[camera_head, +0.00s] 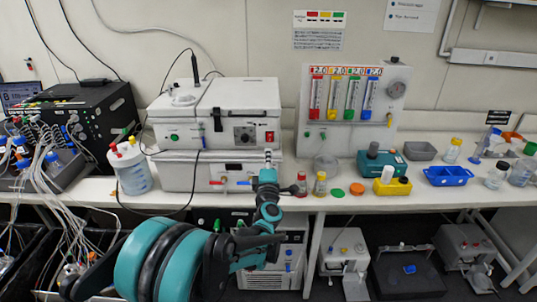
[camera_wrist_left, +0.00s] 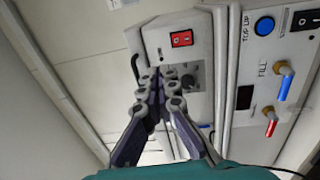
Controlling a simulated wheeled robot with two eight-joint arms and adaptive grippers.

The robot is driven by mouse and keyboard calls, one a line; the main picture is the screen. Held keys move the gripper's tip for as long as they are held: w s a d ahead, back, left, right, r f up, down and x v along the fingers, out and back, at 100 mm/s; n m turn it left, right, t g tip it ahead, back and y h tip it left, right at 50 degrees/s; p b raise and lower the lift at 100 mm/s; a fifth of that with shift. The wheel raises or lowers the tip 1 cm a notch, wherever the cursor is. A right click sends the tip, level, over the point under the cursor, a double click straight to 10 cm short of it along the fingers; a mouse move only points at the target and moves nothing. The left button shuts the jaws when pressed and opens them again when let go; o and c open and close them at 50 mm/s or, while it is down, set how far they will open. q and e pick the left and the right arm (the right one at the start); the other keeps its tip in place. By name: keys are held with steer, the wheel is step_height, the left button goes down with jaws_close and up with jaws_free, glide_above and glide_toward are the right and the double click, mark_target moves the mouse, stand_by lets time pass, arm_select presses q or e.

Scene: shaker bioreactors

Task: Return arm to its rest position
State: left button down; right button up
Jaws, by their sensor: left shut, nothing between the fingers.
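My left arm comes in from the lower left of the head view, with large teal and black links. My left gripper (camera_head: 268,157) points up in front of the white shaker bioreactor unit (camera_head: 222,120), near its lower right front. In the left wrist view my left gripper (camera_wrist_left: 165,75) is shut, its dark fingers together with nothing between them. Behind the fingers, the unit's front panel (camera_wrist_left: 205,50) shows a red switch (camera_wrist_left: 182,39) and a dark knob partly hidden by the fingers. Whether the fingers touch the panel I cannot tell. My right gripper is not in view.
The bench holds a bottle (camera_head: 131,170), a four-tube flowmeter panel (camera_head: 350,105), small bottles (camera_head: 320,184), a teal device (camera_head: 382,162) and a blue tray (camera_head: 447,176). Cables (camera_head: 62,205) hang at the left. Equipment stands under the bench.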

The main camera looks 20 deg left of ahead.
arm_select(q)
steer(key=shift+s+d+r, duration=0.1)
steer(key=s+d+m+g+h+b, duration=0.25)
steer(key=s+d+m+h, duration=0.65)
steer(key=s+m, duration=0.5)
steer(key=s+a+f+m+g+y, duration=0.1)
steer(key=s+a+f+m+g, duration=0.1)
steer(key=s+f, duration=0.6)
steer(key=s+a+f+m+g+y+b, duration=0.1)
steer(key=s+f+m+g, duration=0.4)
steer(key=s, duration=1)
step_height(320, 180, down, 4)
steer(key=shift+s+a+r+g+y, duration=0.15)
steer(key=shift+s+a+g+y, duration=0.1)
steer(key=shift+a+g+y, duration=0.65)
